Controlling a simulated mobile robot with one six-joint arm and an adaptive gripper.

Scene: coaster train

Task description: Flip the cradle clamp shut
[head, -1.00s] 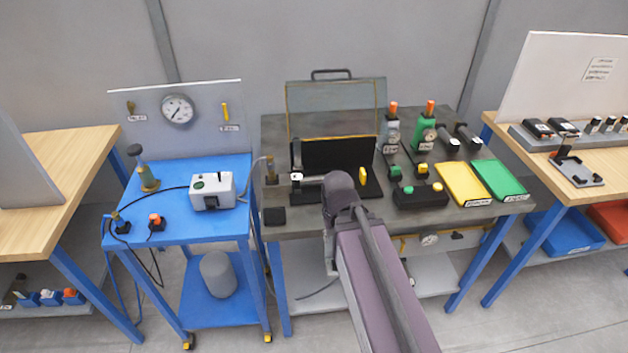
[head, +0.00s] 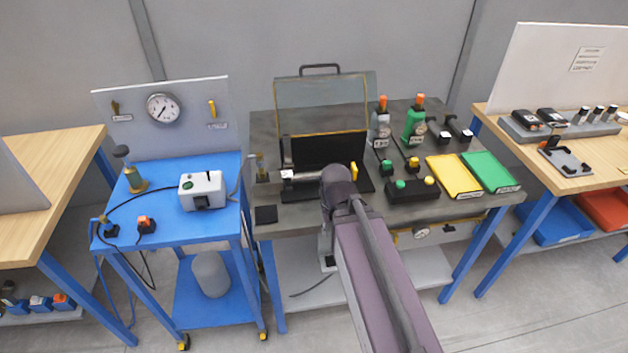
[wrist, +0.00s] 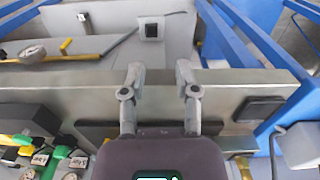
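A black fixture (head: 330,150) with a dark back plate stands on the middle bench. A silver bar (head: 290,174) lies at its left end. A yellow tab (head: 353,171) stands upright at its right end; I cannot tell for certain which part is the cradle clamp. My arm covers the fixture's front middle and hides my gripper in the head view. In the wrist view my gripper (wrist: 157,72) points towards the bench's front edge, its two fingers apart with nothing between them.
A button box (head: 410,190) and yellow (head: 453,176) and green (head: 488,171) trays are right of the fixture. A clear panel (head: 322,105) stands raised behind it. A black pad (head: 266,214) lies front left; a blue cart (head: 165,225) stands left.

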